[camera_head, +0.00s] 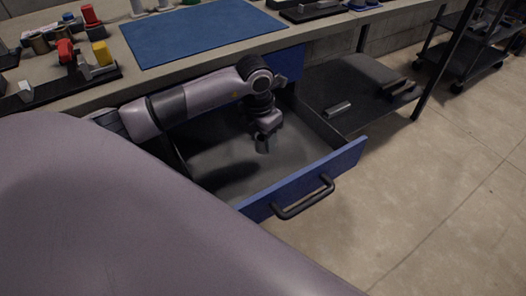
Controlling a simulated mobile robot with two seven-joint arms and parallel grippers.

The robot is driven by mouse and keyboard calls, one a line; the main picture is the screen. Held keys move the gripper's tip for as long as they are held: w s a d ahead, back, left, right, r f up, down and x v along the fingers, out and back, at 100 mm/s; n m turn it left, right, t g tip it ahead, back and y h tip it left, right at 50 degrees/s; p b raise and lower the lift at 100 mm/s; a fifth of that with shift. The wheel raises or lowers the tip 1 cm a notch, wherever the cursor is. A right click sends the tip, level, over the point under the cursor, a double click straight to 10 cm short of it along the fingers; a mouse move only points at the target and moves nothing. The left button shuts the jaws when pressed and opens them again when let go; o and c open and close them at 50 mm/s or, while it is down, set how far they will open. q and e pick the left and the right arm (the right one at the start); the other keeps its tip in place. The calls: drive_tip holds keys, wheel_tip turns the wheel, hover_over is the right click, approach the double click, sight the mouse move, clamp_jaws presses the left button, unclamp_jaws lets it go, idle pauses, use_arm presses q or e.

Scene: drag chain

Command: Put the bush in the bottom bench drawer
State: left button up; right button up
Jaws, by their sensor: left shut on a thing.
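The bottom bench drawer (323,175) is pulled out, with a blue front, a black bar handle and a grey inside that looks empty. My left arm reaches in from the left over the bench edge. My left gripper (262,146) points down inside the drawer's outline, above its floor, and is shut on a small dark thing, the bush. The bush is mostly hidden between the fingers, and its exact shape is too small to tell. My right gripper is not in view.
The bench top holds a blue mat (195,32) and several small coloured parts at the left. A blue drawer front (287,63) sits under the bench top behind my wrist. A dark shelf (365,95) with a grey block stands right of the drawer.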

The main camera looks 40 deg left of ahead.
sight(264, 160)
use_arm(q)
drive_tip(key=shift+f+b, duration=0.3)
drive_tip(key=shift+f, duration=2.2)
drive_tip(key=shift+f, duration=0.2)
drive_tip(key=o, duration=1.2)
drive_tip(key=shift+o, duration=0.2)
drive_tip(key=shift+r, duration=0.2)
drive_tip(key=shift+r, duration=0.3)
wheel_tip(264, 160, up, 11)
drive_tip(key=s+p, duration=0.1)
drive_tip(key=shift+s+a+r+p, duration=0.15)
drive_tip(key=shift+s+r+p, duration=0.05)
drive_tip(key=shift+p, duration=0.15)
